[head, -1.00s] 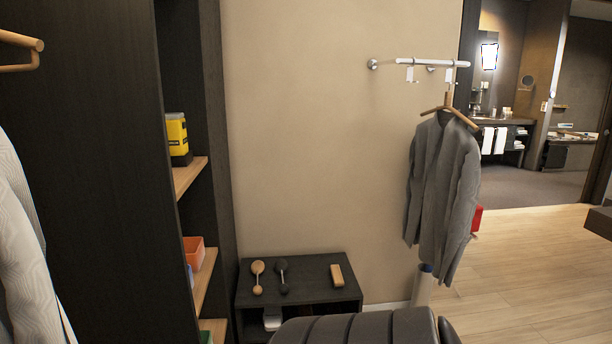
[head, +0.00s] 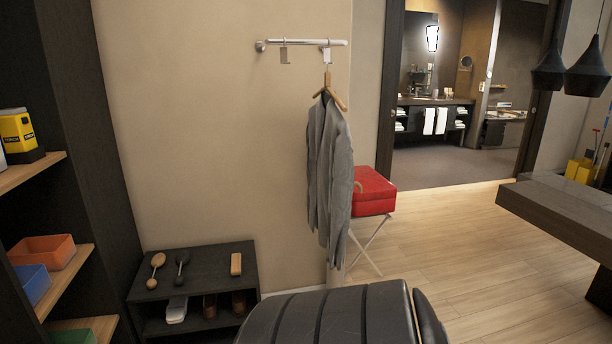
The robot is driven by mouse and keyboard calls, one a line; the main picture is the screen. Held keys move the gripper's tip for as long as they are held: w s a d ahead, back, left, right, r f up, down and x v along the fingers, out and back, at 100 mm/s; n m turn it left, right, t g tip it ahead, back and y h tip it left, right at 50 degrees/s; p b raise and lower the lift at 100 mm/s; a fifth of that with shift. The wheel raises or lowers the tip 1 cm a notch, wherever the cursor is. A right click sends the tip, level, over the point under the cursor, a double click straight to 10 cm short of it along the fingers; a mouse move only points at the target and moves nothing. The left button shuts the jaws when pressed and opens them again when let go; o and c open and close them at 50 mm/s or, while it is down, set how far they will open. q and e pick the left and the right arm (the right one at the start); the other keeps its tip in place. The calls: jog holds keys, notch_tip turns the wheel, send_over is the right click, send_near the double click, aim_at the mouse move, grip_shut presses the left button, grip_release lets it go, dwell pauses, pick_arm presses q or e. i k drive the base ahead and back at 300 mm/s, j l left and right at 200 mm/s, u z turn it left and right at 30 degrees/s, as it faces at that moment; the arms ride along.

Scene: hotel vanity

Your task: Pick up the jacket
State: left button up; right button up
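A grey jacket (head: 327,170) hangs on a wooden hanger (head: 331,93) in the middle of the head view. The hanger hangs from a hook on a metal wall rail (head: 305,43). The jacket hangs free, with its lower hem above the floor. Neither of my grippers shows in the head view, and nothing is seen touching the jacket.
A dark ribbed seat (head: 335,318) is in front at the bottom. A low dark shelf unit (head: 207,262) with brushes stands left. A red case (head: 372,190) sits on a folding stand behind the jacket. A dark table (head: 565,212) is at right. Wooden floor is clear between.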

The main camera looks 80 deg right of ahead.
aim_at(330, 163)
jog(key=k+z, duration=0.1)
jog(key=z, duration=2.65)
jog(key=i+j+z, duration=0.1)
jog(key=i+j, duration=0.35)
jog(key=i, duration=0.15)
jog(key=i+j+z, duration=0.15)
jog(key=i+j, duration=0.3)
jog(key=i, duration=0.1)
